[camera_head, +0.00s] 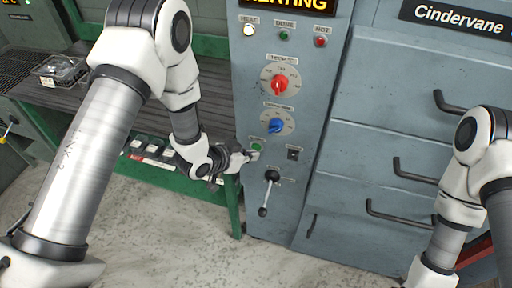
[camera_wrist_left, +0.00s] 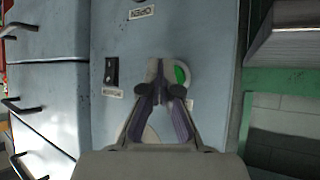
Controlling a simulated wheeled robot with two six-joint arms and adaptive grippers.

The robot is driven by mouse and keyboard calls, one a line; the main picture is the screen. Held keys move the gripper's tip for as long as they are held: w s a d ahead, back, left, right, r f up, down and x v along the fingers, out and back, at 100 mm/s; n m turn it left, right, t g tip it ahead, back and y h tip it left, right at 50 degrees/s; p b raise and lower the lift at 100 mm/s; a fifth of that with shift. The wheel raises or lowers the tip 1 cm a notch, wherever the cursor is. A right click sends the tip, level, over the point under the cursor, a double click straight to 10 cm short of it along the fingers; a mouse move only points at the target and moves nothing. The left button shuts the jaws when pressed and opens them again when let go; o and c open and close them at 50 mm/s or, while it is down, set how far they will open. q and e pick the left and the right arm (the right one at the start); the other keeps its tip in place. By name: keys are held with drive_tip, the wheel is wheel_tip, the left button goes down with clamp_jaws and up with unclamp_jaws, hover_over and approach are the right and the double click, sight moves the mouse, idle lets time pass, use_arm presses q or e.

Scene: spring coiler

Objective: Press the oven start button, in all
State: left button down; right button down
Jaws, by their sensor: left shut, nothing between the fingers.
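The green button (camera_head: 257,147) sits on the grey control panel, below the blue knob. In the left wrist view, the green button (camera_wrist_left: 181,75) shows just beyond the fingertips, partly covered by them. My left gripper (camera_head: 250,156) is shut and empty, with its tips right at the button. In the left wrist view, the fingers (camera_wrist_left: 161,93) point at the panel slightly to the left of the button's green face. I cannot tell whether they touch it. My right arm (camera_head: 464,180) is at the right, its gripper out of view.
The panel carries a red knob (camera_head: 280,84), a blue knob (camera_head: 276,126), a black switch (camera_head: 292,154) and a lever (camera_head: 268,190). The HEAT lamp (camera_head: 249,30) glows white under a partly cropped amber display (camera_head: 290,4). A green-framed bench (camera_head: 150,165) stands left.

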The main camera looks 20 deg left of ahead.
use_arm(q)
drive_tip(key=shift+s, duration=0.25)
drive_tip(key=s, duration=0.5)
drive_tip(key=shift+a, duration=0.1)
idle(0.3)
idle(0.6)
drive_tip(key=s+a+f+n+g+y, duration=0.3)
drive_tip(key=s+f, duration=0.4)
drive_tip(key=s, duration=0.5)
drive_tip(key=s+a+f+n+g+y, duration=0.2)
drive_tip(key=s+a+f+g, duration=0.4)
drive_tip(key=s, duration=0.7)
drive_tip(key=shift+a+f+n+y, duration=0.15)
drive_tip(key=shift+f+n+y, duration=0.25)
drive_tip(key=shift+n, duration=0.5)
